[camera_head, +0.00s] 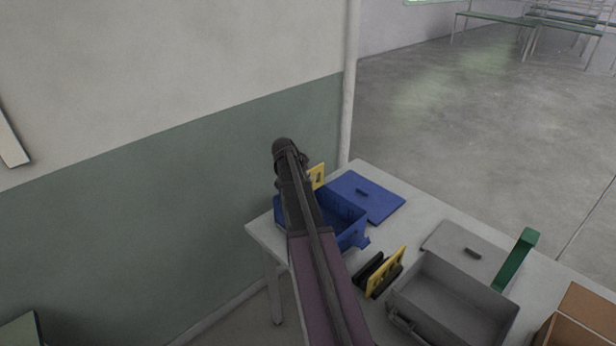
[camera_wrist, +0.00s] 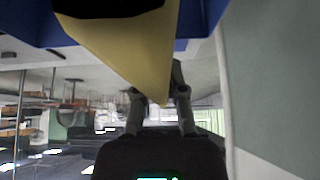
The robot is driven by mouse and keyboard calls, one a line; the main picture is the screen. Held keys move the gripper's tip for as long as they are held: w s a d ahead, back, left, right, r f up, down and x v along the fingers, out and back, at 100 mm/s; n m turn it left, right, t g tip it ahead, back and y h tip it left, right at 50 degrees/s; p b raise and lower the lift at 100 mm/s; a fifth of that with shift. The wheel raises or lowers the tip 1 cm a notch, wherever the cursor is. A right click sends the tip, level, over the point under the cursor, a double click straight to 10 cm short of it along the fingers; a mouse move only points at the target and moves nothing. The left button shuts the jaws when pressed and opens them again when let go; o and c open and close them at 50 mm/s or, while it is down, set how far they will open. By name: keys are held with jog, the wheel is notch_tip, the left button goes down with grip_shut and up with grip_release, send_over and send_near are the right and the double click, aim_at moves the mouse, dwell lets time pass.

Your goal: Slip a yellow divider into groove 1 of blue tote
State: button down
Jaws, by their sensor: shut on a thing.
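A yellow divider (camera_head: 317,176) shows beside my arm above the blue tote (camera_head: 347,222) in the head view. In the wrist view my gripper (camera_wrist: 158,95) is shut on the yellow divider (camera_wrist: 135,52), which stretches away from the fingers toward the top. Blue walls of the tote (camera_wrist: 190,45) show around the divider's far end there. My arm hides the gripper and part of the tote in the head view. I cannot tell whether the divider's edge is in a groove, nor which groove is 1.
A blue lid (camera_head: 365,196) lies behind the tote. Another yellow divider (camera_head: 387,271) stands in a black holder (camera_head: 368,270) nearer me. A grey tote (camera_head: 452,308), grey lid (camera_head: 463,246), green piece (camera_head: 516,260) and brown box (camera_head: 575,325) occupy the table's right side.

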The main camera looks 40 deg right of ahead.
jog(key=shift+f+b, duration=3.9)
jog(key=shift+f, duration=0.1)
dwell(1.9)
dwell(0.3)
jog(key=c, duration=0.6)
grip_release()
jog(key=c, duration=0.3)
jog(key=shift+r, duration=0.1)
